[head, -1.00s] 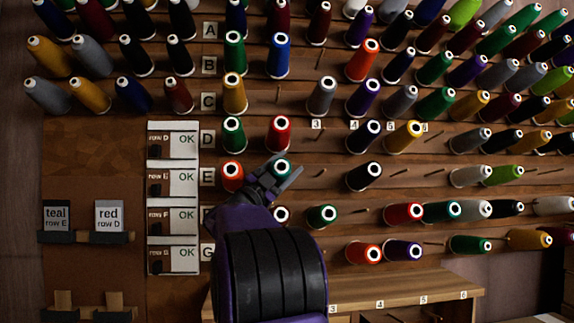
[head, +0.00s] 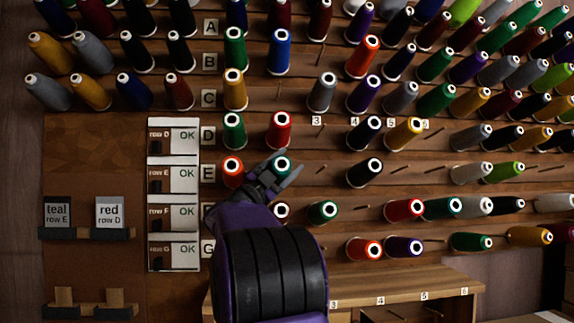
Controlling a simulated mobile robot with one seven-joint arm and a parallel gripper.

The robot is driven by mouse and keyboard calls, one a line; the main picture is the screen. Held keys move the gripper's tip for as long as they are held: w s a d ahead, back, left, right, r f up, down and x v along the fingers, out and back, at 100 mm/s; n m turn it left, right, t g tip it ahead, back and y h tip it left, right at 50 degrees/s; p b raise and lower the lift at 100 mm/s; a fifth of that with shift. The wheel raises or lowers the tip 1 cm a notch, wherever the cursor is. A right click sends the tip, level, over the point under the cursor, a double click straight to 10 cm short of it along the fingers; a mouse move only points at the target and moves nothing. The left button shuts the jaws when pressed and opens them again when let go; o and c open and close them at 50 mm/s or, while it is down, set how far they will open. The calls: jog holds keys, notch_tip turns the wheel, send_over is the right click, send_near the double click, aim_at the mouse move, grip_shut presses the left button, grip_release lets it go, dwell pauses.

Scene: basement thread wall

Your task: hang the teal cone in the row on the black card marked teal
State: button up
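The black card (head: 57,212) on the left board reads "teal row E". Row E, marked by its letter tag (head: 207,173), has an orange-red cone (head: 232,172) at its left end. Just right of it is a teal-looking cone (head: 281,165), mostly hidden behind my gripper (head: 287,166). The gripper's fingers reach up around this cone, one to each side of its top. I cannot tell whether they are pressed on it, nor whether it sits on its peg.
A white card (head: 109,212) reads "red row D". A red cone (head: 279,130) hangs directly above my gripper, and a green cone (head: 323,212) hangs below right. A bare peg lies right of the gripper, before a black cone (head: 364,172). A wooden ledge (head: 400,285) juts out below.

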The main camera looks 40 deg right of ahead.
jog(key=o, duration=0.5)
jog(key=shift+f, duration=0.1)
